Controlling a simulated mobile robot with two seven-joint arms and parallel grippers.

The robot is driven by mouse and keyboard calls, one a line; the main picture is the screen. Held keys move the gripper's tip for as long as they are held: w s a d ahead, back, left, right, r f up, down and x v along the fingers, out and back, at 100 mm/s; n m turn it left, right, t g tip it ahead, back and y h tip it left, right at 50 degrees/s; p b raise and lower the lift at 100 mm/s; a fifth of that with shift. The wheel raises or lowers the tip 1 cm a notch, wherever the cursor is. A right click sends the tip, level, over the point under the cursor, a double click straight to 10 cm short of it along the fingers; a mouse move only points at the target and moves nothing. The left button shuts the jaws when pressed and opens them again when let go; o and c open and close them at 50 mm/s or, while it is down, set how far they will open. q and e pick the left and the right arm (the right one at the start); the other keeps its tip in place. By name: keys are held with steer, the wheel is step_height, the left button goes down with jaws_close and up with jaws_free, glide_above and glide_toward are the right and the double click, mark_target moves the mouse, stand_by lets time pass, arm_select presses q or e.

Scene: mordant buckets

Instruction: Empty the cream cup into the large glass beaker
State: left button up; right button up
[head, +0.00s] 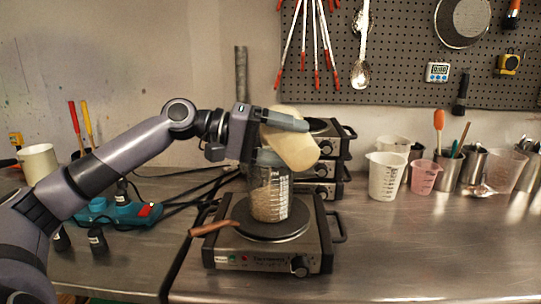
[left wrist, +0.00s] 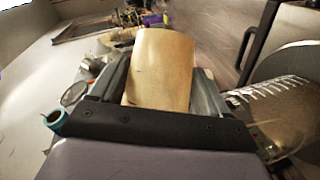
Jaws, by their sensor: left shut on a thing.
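The cream cup (head: 291,148) is held tilted above the hot plate by my left gripper (head: 283,140), whose fingers are shut on it. The cup also fills the middle of the left wrist view (left wrist: 163,68) between the fingers. The large glass beaker (head: 270,198) stands upright on the hot plate, just below the cup, with graduation marks on its wall. It shows at the right of the left wrist view (left wrist: 285,112). The beaker's rim is partly hidden by the gripper, and I cannot tell whether anything is flowing. My right gripper is not in view.
The hot plate (head: 268,256) carries the beaker, with a brown-handled tool (head: 213,228) at its left. More hot plates (head: 330,160) are stacked behind. A white measuring cup (head: 386,177) and pink cup (head: 424,177) stand right. The front right counter (head: 430,250) is clear.

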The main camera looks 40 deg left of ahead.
arm_select(q)
steer(key=shift+a+r, duration=0.1)
steer(key=shift+r, duration=0.1)
stand_by(0.6)
steer(key=shift+w+a+r+n+h+p, duration=0.2)
steer(key=shift+a+r+n+h+p, duration=0.1)
steer(key=shift+a+n, duration=0.15)
steer(key=shift+w+a+r+n+h+p, duration=0.15)
steer(key=shift+a+n+h, duration=0.15)
steer(key=shift+a+n, duration=0.15)
stand_by(0.7)
steer(key=shift+a+f+n+t+b, duration=0.1)
steer(key=shift+f+n+t+b, duration=0.2)
steer(key=shift+n+t+b, duration=0.15)
stand_by(0.7)
